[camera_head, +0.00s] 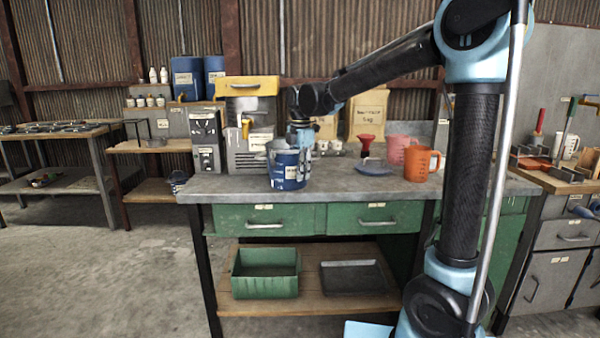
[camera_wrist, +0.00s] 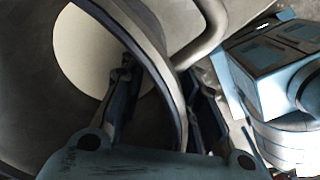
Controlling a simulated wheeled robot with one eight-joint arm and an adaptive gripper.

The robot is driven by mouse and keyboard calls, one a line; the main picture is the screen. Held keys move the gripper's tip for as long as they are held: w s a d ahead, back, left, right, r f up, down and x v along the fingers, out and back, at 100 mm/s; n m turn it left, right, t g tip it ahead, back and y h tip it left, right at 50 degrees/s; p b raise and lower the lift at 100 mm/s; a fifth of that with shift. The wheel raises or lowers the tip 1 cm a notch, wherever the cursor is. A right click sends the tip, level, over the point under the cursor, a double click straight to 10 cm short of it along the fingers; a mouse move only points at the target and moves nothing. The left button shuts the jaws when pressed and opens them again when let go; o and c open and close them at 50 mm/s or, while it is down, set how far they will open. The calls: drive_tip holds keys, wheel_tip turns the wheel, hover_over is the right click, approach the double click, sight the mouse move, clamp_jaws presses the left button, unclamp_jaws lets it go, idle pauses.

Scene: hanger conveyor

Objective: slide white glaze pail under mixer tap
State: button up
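A blue pail with a pale label (camera_head: 287,171) stands upright near the front of the bench; its lettering is too small to read. In the wrist view its rim (camera_wrist: 178,110) curves past, with pale content (camera_wrist: 85,50) at the bottom. My gripper (camera_head: 300,140) reaches down to the pail from above. In the wrist view my gripper (camera_wrist: 160,78) straddles the rim, one finger inside and one outside, with a gap showing between them. A machine with a yellow top (camera_head: 248,87) stands behind and left of the pail, with a yellow tap (camera_head: 245,129) on its front.
A grey dispenser (camera_head: 206,140) stands left of the machine. Right of the pail are a blue scoop-like item (camera_head: 374,169), a red funnel (camera_head: 367,141), a pink jug (camera_head: 398,147) and an orange jug (camera_head: 421,163). The bench top (camera_head: 225,186) is bare at its front left.

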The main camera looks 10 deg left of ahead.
drive_tip(key=shift+c, duration=0.5)
clamp_jaws()
drive_tip(key=shift+a, duration=0.15)
